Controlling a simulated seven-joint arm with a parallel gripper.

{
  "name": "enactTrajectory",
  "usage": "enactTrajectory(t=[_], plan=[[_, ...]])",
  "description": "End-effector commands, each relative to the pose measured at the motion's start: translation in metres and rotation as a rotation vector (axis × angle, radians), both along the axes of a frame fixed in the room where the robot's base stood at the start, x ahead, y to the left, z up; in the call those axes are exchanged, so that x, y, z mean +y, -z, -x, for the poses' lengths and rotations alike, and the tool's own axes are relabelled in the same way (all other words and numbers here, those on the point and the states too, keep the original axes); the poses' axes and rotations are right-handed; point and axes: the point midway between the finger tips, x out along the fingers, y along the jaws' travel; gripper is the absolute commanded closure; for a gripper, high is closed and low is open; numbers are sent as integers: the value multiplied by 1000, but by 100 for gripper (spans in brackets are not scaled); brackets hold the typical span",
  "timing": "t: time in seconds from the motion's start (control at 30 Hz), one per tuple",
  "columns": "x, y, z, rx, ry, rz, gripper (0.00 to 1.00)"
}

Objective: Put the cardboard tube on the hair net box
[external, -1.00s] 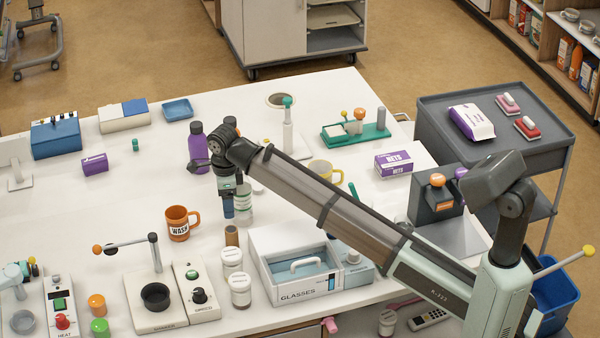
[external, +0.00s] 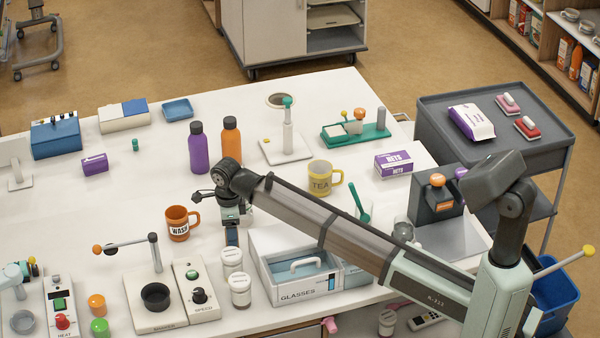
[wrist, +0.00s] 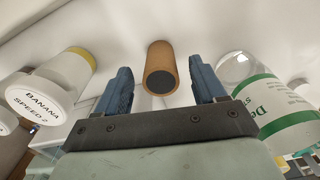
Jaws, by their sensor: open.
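The cardboard tube (wrist: 160,56) is brown and hollow, and in the wrist view it shows between my two blue fingers with its dark open end facing the camera. There is a gap on both sides of it. My gripper (external: 232,238) is open, pointing down at the front of the table; it also shows in the wrist view (wrist: 160,80). In the external view the tube is hidden by my gripper. The hair net box (external: 394,164), purple and white and marked NETS, lies on the table at the right, well away from my gripper.
A white jar marked BANANA (wrist: 45,92) and a green-labelled bottle (wrist: 268,105) flank my fingers closely. The glasses box (external: 300,290), the orange WASH mug (external: 178,225) and the yellow TEA mug (external: 319,180) stand nearby. The table beside the hair net box is partly clear.

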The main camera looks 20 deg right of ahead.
Motion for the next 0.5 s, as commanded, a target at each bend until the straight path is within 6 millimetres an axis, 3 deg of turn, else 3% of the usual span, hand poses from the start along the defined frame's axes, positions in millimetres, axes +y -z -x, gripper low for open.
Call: enactTrajectory(t=[0.2, 0.47, 0.5], plan=[[-1, 27, 0, 0, 0, 0, 30], [-1, 29, -1, -1, 0, -1, 30], [-1, 29, -1, 0, 0, -1, 34]])
